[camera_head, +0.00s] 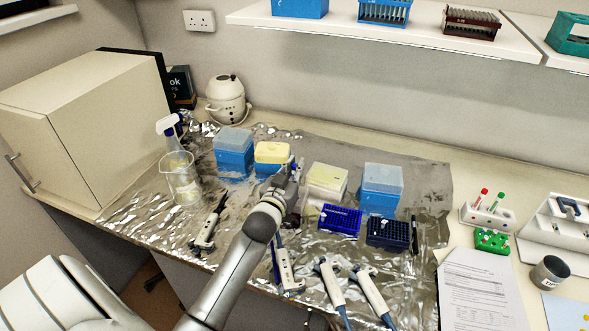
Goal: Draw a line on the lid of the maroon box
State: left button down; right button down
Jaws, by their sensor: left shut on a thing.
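My left gripper (291,174) is over the middle of the foil-covered bench, between a yellow-lidded blue box (271,152) and a pale yellow-lidded box (327,177). It is shut on a small, thin thing that is mostly hidden by the fingers; I cannot tell for sure that it is a pen. No box with a maroon lid shows clearly on the bench. A little dark reddish colour shows just behind my left wrist, mostly covered by it. A maroon rack (472,21) stands on the wall shelf. My right gripper is out of view.
Blue boxes with clear lids (233,141) (383,176) stand at both sides. Dark blue racks (340,221) (388,234) and several pipettes (372,293) lie in front. A beaker (182,180) and spray bottle (168,127) stand left; papers (480,289) lie right.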

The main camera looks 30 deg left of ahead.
pick_arm(q)
jog(key=shift+r+p, duration=2.4)
jog(key=shift+r, duration=0.2)
